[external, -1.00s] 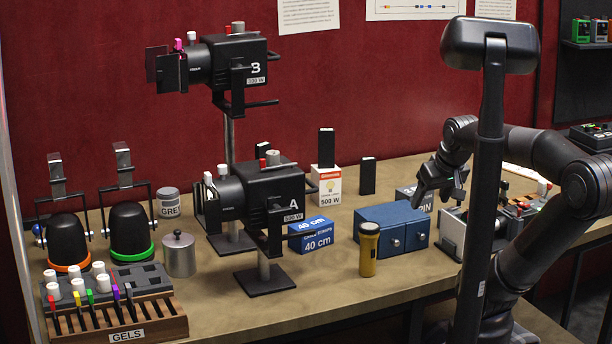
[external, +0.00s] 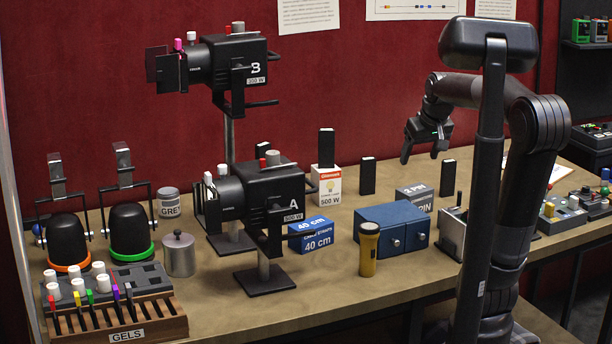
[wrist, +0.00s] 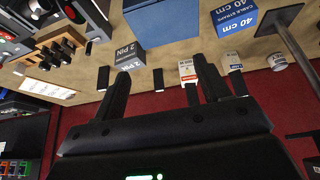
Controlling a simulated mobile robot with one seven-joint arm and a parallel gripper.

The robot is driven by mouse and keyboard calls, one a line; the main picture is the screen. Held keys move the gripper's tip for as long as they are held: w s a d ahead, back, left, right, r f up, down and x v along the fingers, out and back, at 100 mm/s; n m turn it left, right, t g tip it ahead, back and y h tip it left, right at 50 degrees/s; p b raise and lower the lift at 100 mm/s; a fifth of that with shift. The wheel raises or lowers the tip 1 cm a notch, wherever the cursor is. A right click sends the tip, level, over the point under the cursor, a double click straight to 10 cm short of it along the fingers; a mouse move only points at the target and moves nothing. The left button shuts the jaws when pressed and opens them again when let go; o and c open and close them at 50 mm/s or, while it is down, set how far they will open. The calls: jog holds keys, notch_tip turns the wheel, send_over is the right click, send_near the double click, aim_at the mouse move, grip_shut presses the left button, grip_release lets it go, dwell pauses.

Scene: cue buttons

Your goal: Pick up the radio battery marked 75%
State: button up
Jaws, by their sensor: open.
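Several black slab-shaped batteries stand along the back of the bench in the external view: one (external: 447,178) right of the 2 PIN box, one (external: 367,176) left of it, one (external: 326,149) on the white 500 W box, and one (external: 262,156) behind lamp A. The wrist view shows black slabs too, one (wrist: 103,78) left of the 2 PIN box and one (wrist: 158,80) right of it. No charge marking is readable on any of them. My gripper (external: 421,155) is open and empty, fingers pointing down, above the 2 PIN box and apart from everything.
The grey 2 PIN box (external: 413,198), blue case (external: 391,228), yellow torch (external: 369,250) and blue 40 cm box (external: 311,236) stand below and left of my gripper. Lamp A (external: 268,200) stands farther left. Control boxes (external: 565,212) lie at right.

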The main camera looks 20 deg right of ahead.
jog(key=w+d, duration=0.6)
jog(key=w, duration=0.3)
send_over(452, 161)
jog(key=s, duration=0.3)
notch_tip(452, 161, down, 12)
jog(key=shift+w+f+m+g, duration=0.4)
jog(key=shift+f, duration=0.15)
jog(key=x, duration=0.4)
jog(key=shift+w+a+f, duration=0.1)
jog(key=shift+w+f, duration=0.05)
jog(key=shift+f, duration=0.15)
jog(key=shift+a+x, duration=0.2)
jog(key=shift+x, duration=1.15)
jog(key=shift+a+x, duration=0.15)
jog(key=shift+x, duration=1.25)
jog(key=shift+c, duration=0.3)
jog(key=c, duration=1)
